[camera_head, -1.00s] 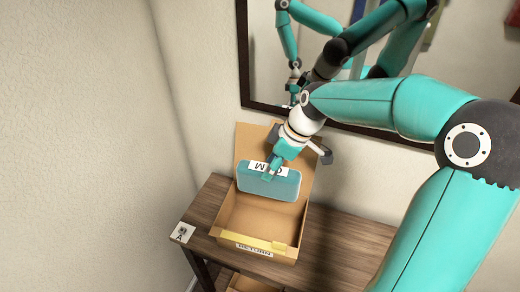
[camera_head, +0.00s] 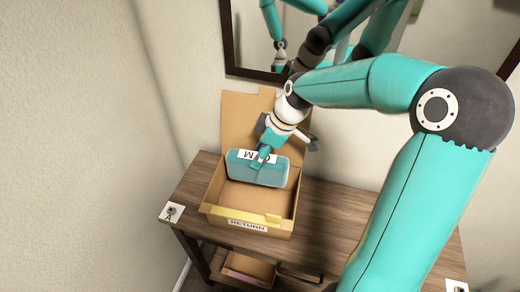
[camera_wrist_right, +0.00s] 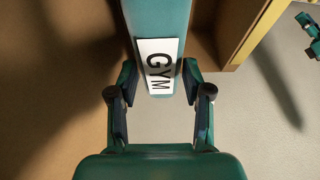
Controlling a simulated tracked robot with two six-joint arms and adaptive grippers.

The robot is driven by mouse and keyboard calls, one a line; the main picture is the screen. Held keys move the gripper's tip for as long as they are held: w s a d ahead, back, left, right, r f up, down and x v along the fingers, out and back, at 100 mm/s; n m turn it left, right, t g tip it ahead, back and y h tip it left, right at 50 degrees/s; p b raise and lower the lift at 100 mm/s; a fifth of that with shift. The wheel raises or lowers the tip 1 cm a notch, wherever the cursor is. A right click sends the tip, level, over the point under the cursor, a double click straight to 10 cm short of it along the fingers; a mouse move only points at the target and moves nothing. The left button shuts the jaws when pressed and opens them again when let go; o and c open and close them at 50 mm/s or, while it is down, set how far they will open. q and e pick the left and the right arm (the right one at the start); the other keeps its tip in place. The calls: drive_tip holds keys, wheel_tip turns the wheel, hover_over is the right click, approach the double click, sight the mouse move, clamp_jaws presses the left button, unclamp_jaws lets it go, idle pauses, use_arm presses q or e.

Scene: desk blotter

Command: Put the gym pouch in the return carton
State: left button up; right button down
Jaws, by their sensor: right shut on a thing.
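The gym pouch (camera_head: 270,175) is a teal, rounded case with a white label. In the right wrist view the pouch (camera_wrist_right: 158,20) shows the label "GYM" between my fingers. My right gripper (camera_head: 262,160) is shut on its upper edge and holds it over the open box. The return carton (camera_head: 228,210) is an open brown cardboard box with a "RETURN" label on its front and its lid raised at the back. The pouch's lower part appears within the box opening; whether it touches the floor of the box I cannot tell. My left gripper is not in view.
The carton stands on a dark wooden table (camera_head: 330,215) against the wall. An open drawer or box (camera_head: 245,268) shows below. A dark-framed mirror (camera_head: 232,50) hangs behind. The table right of the carton is clear.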

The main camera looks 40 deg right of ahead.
sight(260, 175)
drive_tip(key=shift+f+b, duration=2.65)
drive_tip(key=shift+f, duration=1.8)
drive_tip(key=shift+c, duration=2)
unclamp_jaws()
drive_tip(key=shift+r, duration=0.1)
